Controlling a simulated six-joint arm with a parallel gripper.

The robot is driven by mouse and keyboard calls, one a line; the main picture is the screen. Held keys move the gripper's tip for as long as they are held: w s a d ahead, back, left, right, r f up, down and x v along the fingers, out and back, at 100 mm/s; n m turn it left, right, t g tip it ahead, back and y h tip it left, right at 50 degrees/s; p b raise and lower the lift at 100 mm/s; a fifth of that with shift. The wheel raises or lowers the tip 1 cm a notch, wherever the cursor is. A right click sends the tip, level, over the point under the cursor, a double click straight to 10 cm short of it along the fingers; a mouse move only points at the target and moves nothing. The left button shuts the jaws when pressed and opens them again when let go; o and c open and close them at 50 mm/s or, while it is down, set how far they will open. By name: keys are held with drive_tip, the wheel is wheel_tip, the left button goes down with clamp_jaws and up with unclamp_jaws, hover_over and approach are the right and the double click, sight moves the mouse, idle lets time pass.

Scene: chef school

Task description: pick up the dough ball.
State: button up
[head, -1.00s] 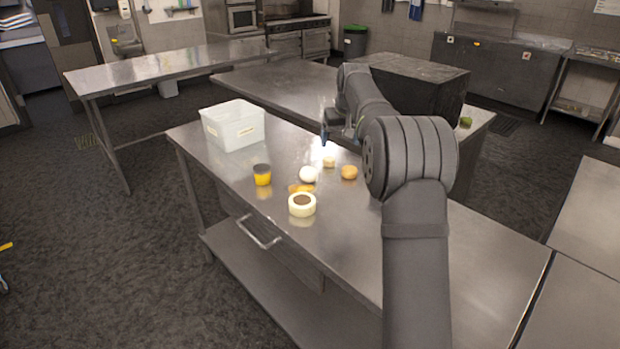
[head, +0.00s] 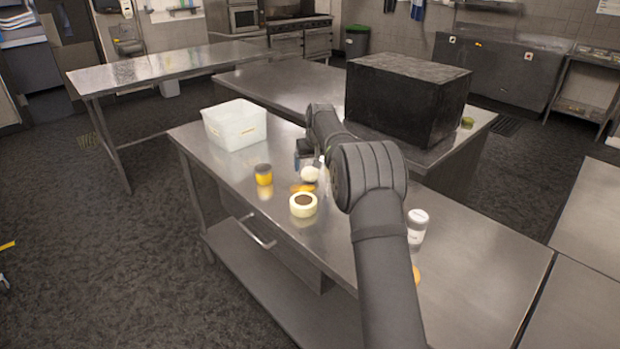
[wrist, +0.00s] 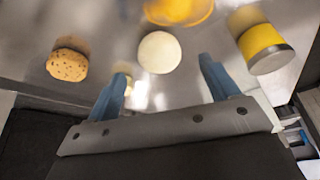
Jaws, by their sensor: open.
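The dough ball, a pale round ball (head: 310,174), rests on the steel table in the head view, beside my arm. In the wrist view the dough ball (wrist: 159,52) lies just beyond the fingertips, roughly centred between them. My gripper (wrist: 164,75) is open, with two blue fingers and nothing held. In the head view my gripper (head: 298,163) is small and partly hidden, close behind and left of the ball. I see no contact with the ball.
Close by are a yellow jar (head: 264,175), an orange item (head: 302,188), a cream ring-shaped item (head: 303,205) and a pale bottle (head: 323,180). A speckled bun (wrist: 67,64) lies left in the wrist view. A white bin (head: 236,128) stands behind; a white-lidded jar (head: 417,228) stands right.

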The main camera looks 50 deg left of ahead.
sight(311, 170)
drive_tip(key=shift+x, duration=2.65)
drive_tip(key=c, duration=1.1)
drive_tip(key=shift+r, duration=0.1)
